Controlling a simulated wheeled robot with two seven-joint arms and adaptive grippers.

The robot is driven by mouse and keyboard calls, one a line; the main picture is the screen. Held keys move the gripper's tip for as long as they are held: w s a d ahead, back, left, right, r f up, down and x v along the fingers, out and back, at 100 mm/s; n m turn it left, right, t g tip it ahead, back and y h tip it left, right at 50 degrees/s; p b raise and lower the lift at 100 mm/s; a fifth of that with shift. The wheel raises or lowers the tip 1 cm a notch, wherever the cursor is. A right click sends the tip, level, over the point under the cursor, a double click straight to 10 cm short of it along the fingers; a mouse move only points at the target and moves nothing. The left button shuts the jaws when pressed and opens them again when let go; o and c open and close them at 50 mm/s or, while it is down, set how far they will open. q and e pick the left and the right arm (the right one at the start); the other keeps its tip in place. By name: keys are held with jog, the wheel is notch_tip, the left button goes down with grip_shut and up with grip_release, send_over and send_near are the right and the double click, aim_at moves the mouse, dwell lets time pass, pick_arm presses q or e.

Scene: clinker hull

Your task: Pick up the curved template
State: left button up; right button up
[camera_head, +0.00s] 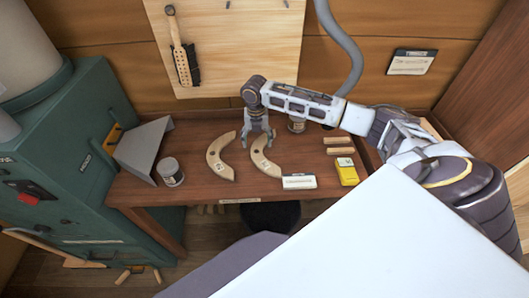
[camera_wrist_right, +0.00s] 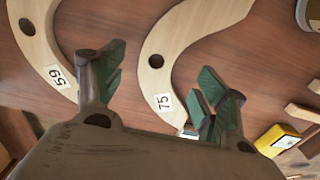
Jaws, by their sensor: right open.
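Two pale wooden curved templates lie on the brown bench. One (camera_head: 218,160) is at the left and carries a "59" label in the right wrist view (camera_wrist_right: 40,45). The other (camera_head: 265,163) is to its right and carries a "75" label in the wrist view (camera_wrist_right: 155,72). My right gripper (camera_head: 258,138) is open and empty, pointing down over the upper part of the right template. In the wrist view its green-padded fingers (camera_wrist_right: 160,70) stand on either side of the "75" template, seemingly above it. My left gripper is not in view.
A grey can (camera_head: 170,172) and a bent metal sheet (camera_head: 143,148) stand at the bench's left. A white card (camera_head: 299,181), a yellow box (camera_head: 347,171) and small wooden blocks (camera_head: 339,145) lie to the right. A green cabinet (camera_head: 75,150) borders the bench.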

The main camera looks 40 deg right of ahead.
aim_at(257, 148)
jog(key=shift+f, duration=0.2)
jog(key=shift+s+a+f+p, duration=0.15)
jog(key=shift+f+p, duration=0.35)
jog(key=shift+f, duration=1.95)
jog(key=c, duration=1.1)
jog(key=shift+r, duration=0.1)
jog(key=shift+c, duration=0.2)
notch_tip(257, 148, up, 10)
jog(key=b, duration=0.1)
